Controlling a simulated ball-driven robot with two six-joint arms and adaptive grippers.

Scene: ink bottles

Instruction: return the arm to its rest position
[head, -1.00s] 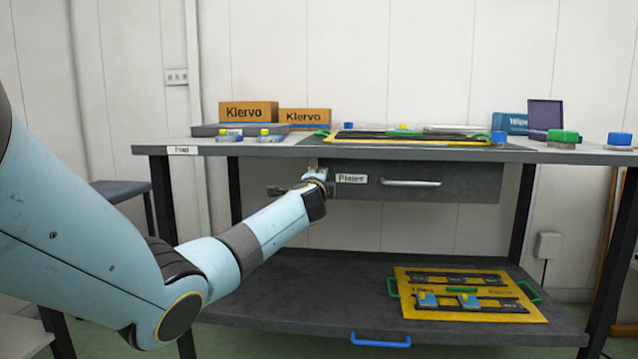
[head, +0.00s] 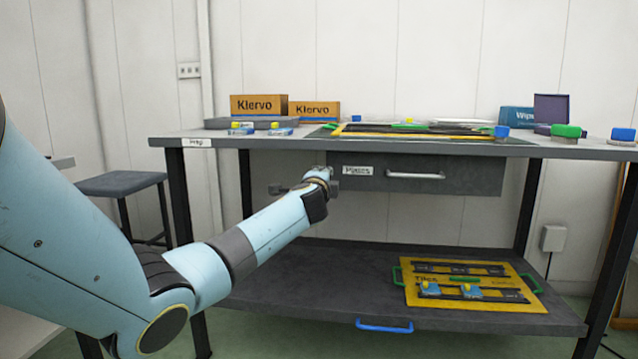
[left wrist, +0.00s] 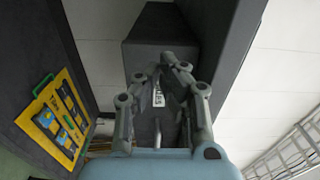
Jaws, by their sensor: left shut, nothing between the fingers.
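My left arm comes in from the left in the head view, stretched forward toward the workbench. Its gripper (head: 322,180) is in front of the bench, left of the drawer's label in the picture. The left wrist view shows its fingers (left wrist: 172,62) meeting at the tips, with nothing held. Behind them are the grey drawer front (left wrist: 148,62), its white label and its bar handle. The fingers overlap the drawer in that view; contact cannot be told. My right gripper is not in view.
The workbench (head: 400,148) carries boxes, a yellow-edged board and several small items. Its lower shelf (head: 300,280) holds a yellow tile board (head: 415,295) with green handles. A dark stool (head: 120,184) stands at the left, beyond my arm.

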